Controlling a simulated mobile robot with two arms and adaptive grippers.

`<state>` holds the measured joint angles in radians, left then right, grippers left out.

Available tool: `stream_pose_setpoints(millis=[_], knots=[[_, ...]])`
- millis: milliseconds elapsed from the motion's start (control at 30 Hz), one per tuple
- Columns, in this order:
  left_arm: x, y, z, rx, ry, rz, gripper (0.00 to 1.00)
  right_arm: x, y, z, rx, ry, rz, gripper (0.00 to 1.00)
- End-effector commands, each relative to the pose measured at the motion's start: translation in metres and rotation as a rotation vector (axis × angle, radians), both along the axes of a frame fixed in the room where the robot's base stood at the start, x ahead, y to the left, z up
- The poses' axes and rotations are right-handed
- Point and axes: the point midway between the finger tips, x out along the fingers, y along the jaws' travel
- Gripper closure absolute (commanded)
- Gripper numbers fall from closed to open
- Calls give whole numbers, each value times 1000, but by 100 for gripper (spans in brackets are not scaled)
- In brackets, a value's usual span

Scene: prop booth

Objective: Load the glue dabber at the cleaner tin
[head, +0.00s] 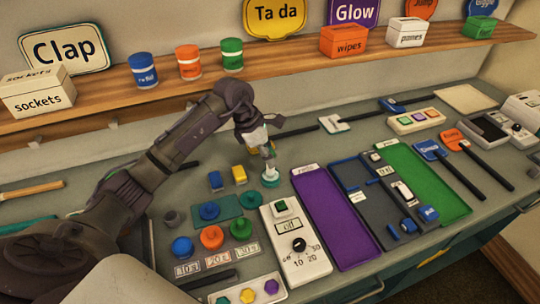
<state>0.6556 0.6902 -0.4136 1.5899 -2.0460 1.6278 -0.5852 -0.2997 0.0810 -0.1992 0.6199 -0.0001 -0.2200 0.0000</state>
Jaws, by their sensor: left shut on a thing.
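My left gripper (262,142) is over the middle of the counter and points down. It is shut on a slim pale thing, which looks like the glue dabber (267,153); the fingers hide much of it. Right below is a small round teal tin (270,180), which looks like the cleaner tin. The lower end of the held thing is at or just above the tin's top; I cannot tell whether it touches or is inside. No label can be read on the tin. My right gripper is not in view.
A blue block (215,181) and a yellow block (239,175) lie left of the tin. A white dial box (296,246), a purple tray (335,218) and a green tray (425,183) are to the right. Knobbed weights (211,237) stand in front. A shelf (290,63) runs behind.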

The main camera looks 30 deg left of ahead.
Motion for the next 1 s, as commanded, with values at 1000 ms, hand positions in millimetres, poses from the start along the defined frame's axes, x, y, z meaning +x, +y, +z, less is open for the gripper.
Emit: stream_pose_setpoints(millis=[1000], knots=[[1,0,63,0,-4,0,100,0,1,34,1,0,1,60]])
